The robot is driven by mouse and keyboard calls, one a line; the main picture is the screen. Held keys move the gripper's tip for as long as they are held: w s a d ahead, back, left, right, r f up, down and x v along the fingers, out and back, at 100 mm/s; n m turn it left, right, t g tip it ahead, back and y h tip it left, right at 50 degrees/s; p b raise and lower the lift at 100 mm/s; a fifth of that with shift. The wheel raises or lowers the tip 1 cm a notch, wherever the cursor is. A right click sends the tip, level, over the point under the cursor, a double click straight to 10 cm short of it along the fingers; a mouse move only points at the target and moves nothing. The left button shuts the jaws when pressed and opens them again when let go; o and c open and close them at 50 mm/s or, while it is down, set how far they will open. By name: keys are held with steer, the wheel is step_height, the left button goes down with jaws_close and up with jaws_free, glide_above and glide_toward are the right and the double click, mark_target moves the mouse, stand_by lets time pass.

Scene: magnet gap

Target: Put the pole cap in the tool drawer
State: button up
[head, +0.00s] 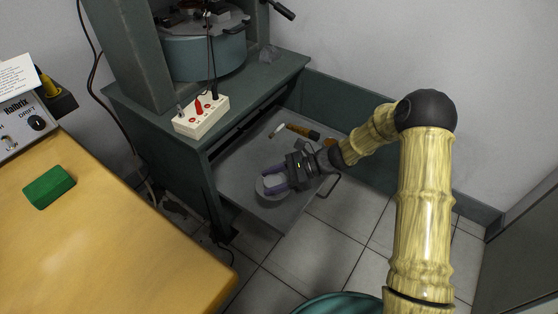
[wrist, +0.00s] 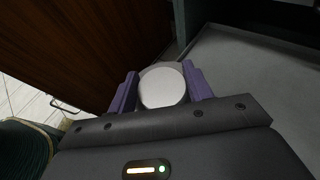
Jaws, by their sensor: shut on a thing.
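The pole cap (head: 268,187) is a pale grey round disc. It also shows in the wrist view (wrist: 162,88), between the two purple fingers. My gripper (head: 274,180) is shut on it. In the head view the cap and gripper are over the open tool drawer (head: 236,180), near its front left part. I cannot tell whether the cap touches the drawer floor or hangs just above it. The cap's far side is partly hidden by the fingers in the head view.
The drawer holds a tool with an orange-brown handle (head: 302,131) toward the back. A white box with sockets (head: 202,116) stands on the green bench above. A wooden table with a green block (head: 48,187) is at left. The drawer floor around the gripper looks clear.

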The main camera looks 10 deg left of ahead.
steer(key=b, duration=0.4)
glide_above(273, 205)
steer(key=shift+w+f, duration=0.1)
steer(key=shift+f, duration=2.95)
steer(key=shift+f+b, duration=1.3)
steer(key=shift+f, duration=0.55)
steer(key=shift+f, duration=0.15)
steer(key=o, duration=1.5)
steer(key=shift+o, duration=0.2)
